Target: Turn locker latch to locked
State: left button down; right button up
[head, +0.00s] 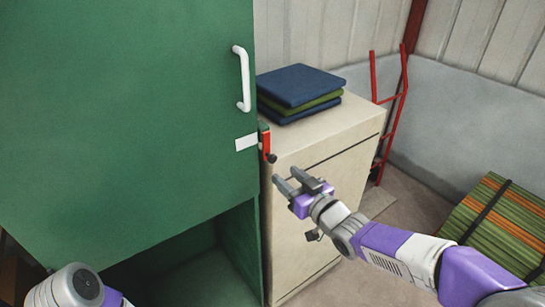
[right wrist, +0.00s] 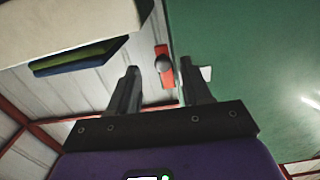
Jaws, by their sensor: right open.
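The green locker (head: 125,100) fills the left of the head view, with a white vertical handle (head: 243,78) on its door. Below the handle, at the locker's right edge, is the red latch (head: 266,140), standing upright with a dark knob (head: 272,158) at its lower end. My right gripper (head: 287,178) is open and empty, just below and in front of the knob. In the right wrist view the red latch (right wrist: 161,51) and its round knob (right wrist: 163,64) appear between the open fingers, with no visible contact. Only part of my left arm shows; its gripper is out of view.
A white plate (head: 246,142) is beside the latch. A cream cabinet (head: 330,130) stands right of the locker, with folded blue and green cloths (head: 300,85) on top. A red hand truck (head: 390,120) leans behind it. A green striped stack (head: 500,225) lies at right.

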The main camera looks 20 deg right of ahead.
aim_at(274, 159)
jog(key=w, duration=0.2)
jog(key=w+a+r, duration=0.1)
jog(key=w, duration=0.1)
jog(key=w+a, duration=0.1)
jog(key=w, duration=0.1)
jog(key=shift+w+a+r+b, duration=0.25)
jog(key=shift+w+r+b, duration=0.15)
jog(key=shift+c, duration=0.5)
grip_shut()
